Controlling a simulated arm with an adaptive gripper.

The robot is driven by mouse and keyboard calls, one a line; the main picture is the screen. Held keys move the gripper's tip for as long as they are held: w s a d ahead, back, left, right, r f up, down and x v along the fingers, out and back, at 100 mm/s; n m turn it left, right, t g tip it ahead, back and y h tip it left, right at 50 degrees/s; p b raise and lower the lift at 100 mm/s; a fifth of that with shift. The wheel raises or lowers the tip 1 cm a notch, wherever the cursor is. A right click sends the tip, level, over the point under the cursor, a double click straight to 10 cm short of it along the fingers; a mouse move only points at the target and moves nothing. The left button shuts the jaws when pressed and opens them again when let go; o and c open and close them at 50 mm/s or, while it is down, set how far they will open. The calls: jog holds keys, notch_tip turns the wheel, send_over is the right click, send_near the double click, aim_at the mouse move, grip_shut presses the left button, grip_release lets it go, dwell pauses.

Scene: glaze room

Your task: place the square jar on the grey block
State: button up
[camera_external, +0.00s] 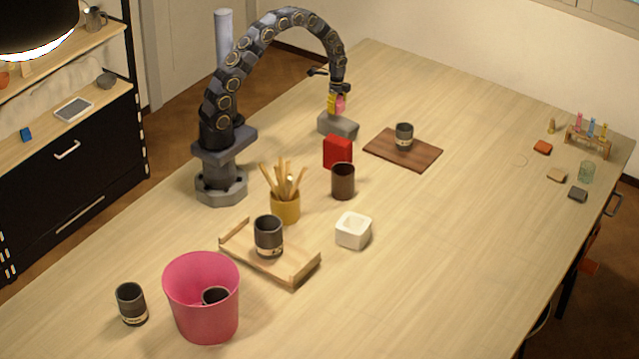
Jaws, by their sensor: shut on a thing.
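My gripper (337,97) is at the far end of my arched arm and points down. It is shut on a small pink thing (340,106), with a yellow part beside it. The pink thing is too small and too covered to tell its shape. It is right over the grey block (345,127), which lies on the table; I cannot tell whether the two touch. A white square jar-like pot (353,231) with an opening in its top stands upright on the table, well nearer the camera and away from my gripper.
A red box (338,152) and a brown cup (343,182) stand just in front of the block. A dark cup (404,136) sits on a brown board (424,153) to the right. A yellow pot of sticks (285,207), wooden tray (298,277) and pink bucket (203,318) stand nearer.

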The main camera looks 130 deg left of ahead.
jog(key=shift+f, duration=1.35)
jog(key=shift+f, duration=0.1)
jog(key=o, duration=1)
jog(key=shift+o, duration=0.2)
notch_tip(320, 180, up, 12)
jog(key=shift+r, duration=0.15)
